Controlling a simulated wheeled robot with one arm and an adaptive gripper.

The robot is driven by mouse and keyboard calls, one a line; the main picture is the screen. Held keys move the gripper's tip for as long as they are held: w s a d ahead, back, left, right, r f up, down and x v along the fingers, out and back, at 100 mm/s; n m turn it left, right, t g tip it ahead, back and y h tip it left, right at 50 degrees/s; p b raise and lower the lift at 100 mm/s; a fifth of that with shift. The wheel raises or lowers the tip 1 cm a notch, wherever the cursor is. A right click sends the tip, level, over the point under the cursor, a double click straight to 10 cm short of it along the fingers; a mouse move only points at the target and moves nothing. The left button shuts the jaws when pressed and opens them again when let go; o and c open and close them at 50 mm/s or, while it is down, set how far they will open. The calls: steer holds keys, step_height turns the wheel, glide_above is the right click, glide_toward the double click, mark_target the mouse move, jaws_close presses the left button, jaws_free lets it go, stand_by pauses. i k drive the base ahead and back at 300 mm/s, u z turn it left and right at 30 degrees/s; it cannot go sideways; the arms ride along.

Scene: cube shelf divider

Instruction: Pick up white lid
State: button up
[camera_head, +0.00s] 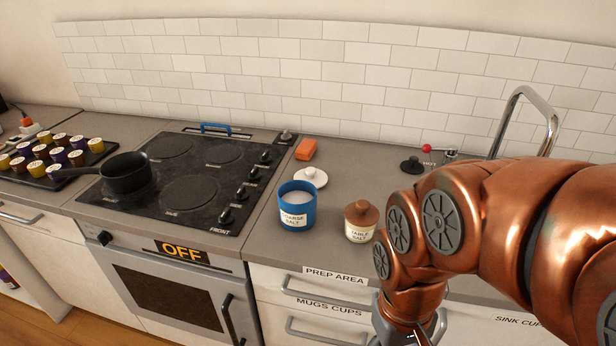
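The white lid (311,177) lies flat on the grey counter, just behind the blue coarse salt jar (297,208), with its small knob up. The blue jar stands open with white salt in it. My gripper (412,338) shows only in part at the bottom edge, below my copper arm, in front of the counter and well apart from the lid. Its fingertips are cut off by the frame, so its opening cannot be told.
A table salt jar (359,221) with a brown lid stands right of the blue jar. An orange block (305,149) lies behind the white lid. A black stove (190,180) with a pan (126,174) is at left. A black lid (412,165) and tap (522,115) are at right.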

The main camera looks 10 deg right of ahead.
mark_target(318, 178)
steer(key=k, duration=0.4)
steer(key=u, duration=0.55)
steer(key=i, duration=0.95)
steer(key=u, duration=0.45)
